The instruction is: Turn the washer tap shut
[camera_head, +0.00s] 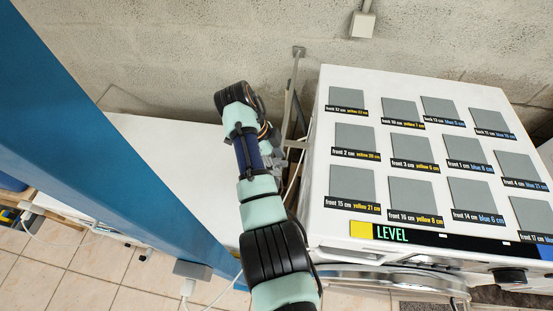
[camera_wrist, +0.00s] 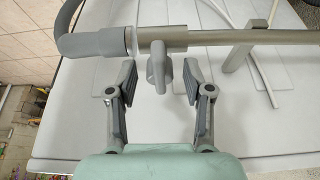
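The washer tap (camera_wrist: 158,66) shows in the wrist view as a grey lever on a metal pipe (camera_wrist: 215,39). The lever stands across the pipe, its free end towards my gripper. My gripper (camera_wrist: 160,78) is open, with one finger on each side of the lever and a visible gap on both sides. A thick grey hose (camera_wrist: 82,44) joins the pipe at the left. In the head view, the upright pipe (camera_head: 296,78) shows against the wall, while my arm hides the tap and most of my gripper.
A white appliance (camera_head: 322,225) at the right bears several grey squares with labels and a "LEVEL" strip. A white surface (camera_head: 170,160) lies left of my arm. A blue upright (camera_head: 85,130) stands further left. In the wrist view, a bracket (camera_wrist: 250,45) crosses the pipe at the right.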

